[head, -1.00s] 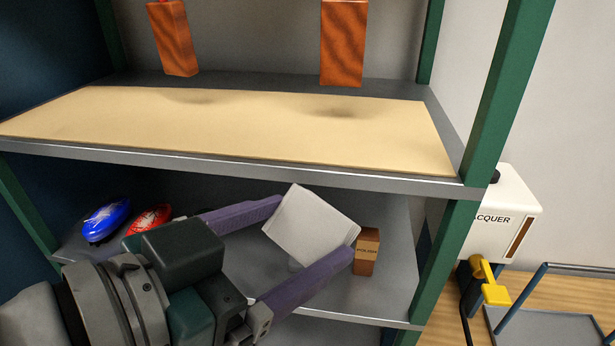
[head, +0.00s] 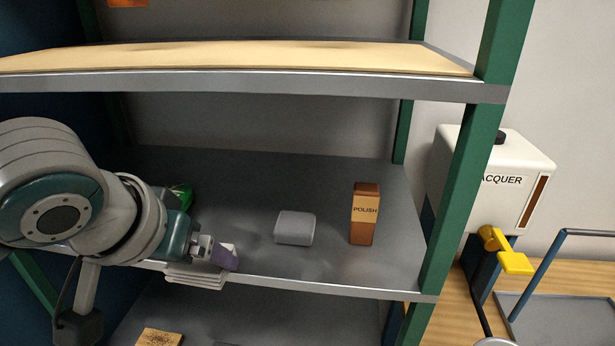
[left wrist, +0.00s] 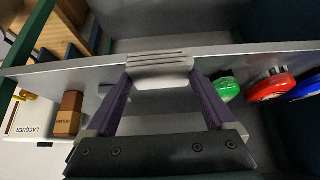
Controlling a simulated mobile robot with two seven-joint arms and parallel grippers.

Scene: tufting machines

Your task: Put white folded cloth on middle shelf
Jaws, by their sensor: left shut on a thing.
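The white folded cloth (head: 194,277) shows as a stack of thin layers at the front edge of the middle shelf (head: 330,277). My left gripper (head: 217,256) is shut on it, with one purple finger visible on its right side. In the left wrist view the cloth (left wrist: 160,66) sits between both purple fingertips and overlaps the shelf's metal edge. I cannot tell whether it touches the shelf. My arm hides part of the shelf's left side. My right gripper is not in view.
On the middle shelf stand a grey block (head: 295,228) and a brown POLISH box (head: 364,214). Green (left wrist: 227,88), red (left wrist: 271,86) and blue (left wrist: 308,88) items lie on the other side. The upper shelf edge (head: 300,86) overhangs. A green post (head: 462,190) bounds the right.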

